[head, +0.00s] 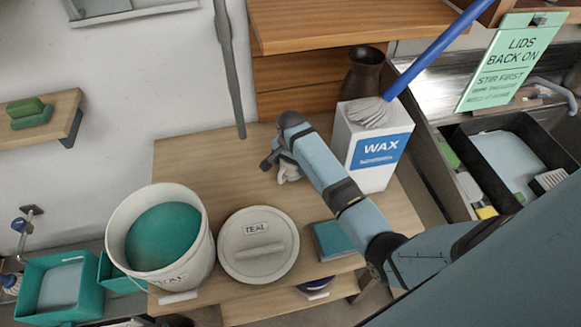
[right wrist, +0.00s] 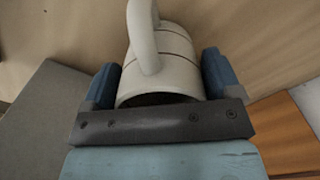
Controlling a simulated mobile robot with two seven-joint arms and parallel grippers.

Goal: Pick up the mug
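The off-white mug (right wrist: 168,72) has its handle (right wrist: 143,35) toward the top of the right wrist view, with its opening facing my palm. My right gripper (right wrist: 161,75) has one blue finger on each side of the mug, and both appear to press on its wall. In the head view only a small part of the mug (head: 289,173) shows, beside and below my right gripper (head: 272,160), above the wooden table. The gripper hides the rest. I cannot tell whether the mug touches the table. My left gripper is not in view.
A white bucket of teal glaze (head: 163,237), a grey lid marked TEAL (head: 258,245) and a teal block (head: 332,240) are on the table (head: 195,160). A white WAX container (head: 375,150) stands close to my right arm. A grey rod (head: 230,70) shows behind.

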